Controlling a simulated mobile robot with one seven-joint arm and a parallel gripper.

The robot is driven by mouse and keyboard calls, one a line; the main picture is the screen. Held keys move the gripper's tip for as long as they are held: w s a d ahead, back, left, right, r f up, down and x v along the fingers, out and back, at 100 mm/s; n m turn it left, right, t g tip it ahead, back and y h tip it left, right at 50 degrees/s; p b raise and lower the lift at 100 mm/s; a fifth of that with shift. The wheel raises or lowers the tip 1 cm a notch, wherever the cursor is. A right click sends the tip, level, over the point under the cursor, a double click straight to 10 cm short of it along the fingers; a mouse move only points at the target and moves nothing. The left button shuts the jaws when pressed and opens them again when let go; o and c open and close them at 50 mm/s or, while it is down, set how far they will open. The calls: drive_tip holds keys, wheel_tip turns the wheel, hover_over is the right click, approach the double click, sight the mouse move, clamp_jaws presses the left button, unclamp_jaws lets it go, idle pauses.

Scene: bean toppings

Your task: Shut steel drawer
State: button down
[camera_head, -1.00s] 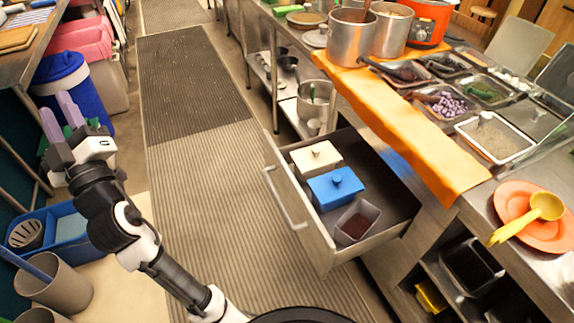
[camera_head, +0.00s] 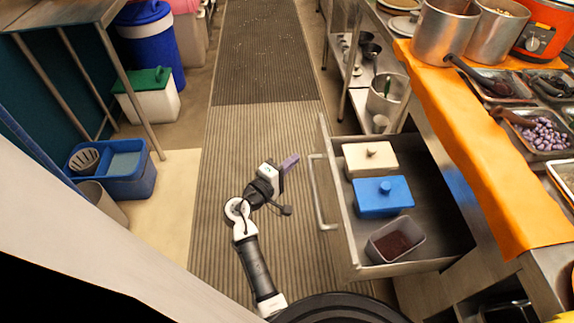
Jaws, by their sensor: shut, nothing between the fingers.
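The steel drawer (camera_head: 348,232) stands pulled out from the counter at the right, its front and bar handle (camera_head: 318,192) facing left. Inside are a cream lidded box (camera_head: 369,160), a blue lidded box (camera_head: 384,198) and an open grey container of dark red beans (camera_head: 396,243). My gripper (camera_head: 290,162) is to the left of the drawer front, above the striped floor mat. Its purple fingers are together with nothing between them, and point right toward the drawer. A gap shows between the fingertips and the handle.
The counter with an orange cloth (camera_head: 470,160), pots and topping trays lies to the right of the drawer. The floor mat (camera_head: 215,190) left of my arm is clear. A blue tub (camera_head: 125,165) and a white cooler (camera_head: 147,101) stand at the left.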

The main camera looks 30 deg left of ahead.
sight(324, 143)
drive_tip(key=w+d, duration=0.1)
drive_tip(key=w, duration=0.1)
drive_tip(key=w+d+p, duration=0.1)
drive_tip(key=w, duration=0.1)
drive_tip(key=w+d, duration=0.1)
drive_tip(key=w, duration=0.1)
drive_tip(key=shift+w+d+r+p, duration=0.1)
drive_tip(key=shift+w+d+p, duration=0.05)
drive_tip(key=shift+p, duration=0.25)
drive_tip(key=shift+w+d, duration=0.35)
drive_tip(key=shift+d, duration=0.1)
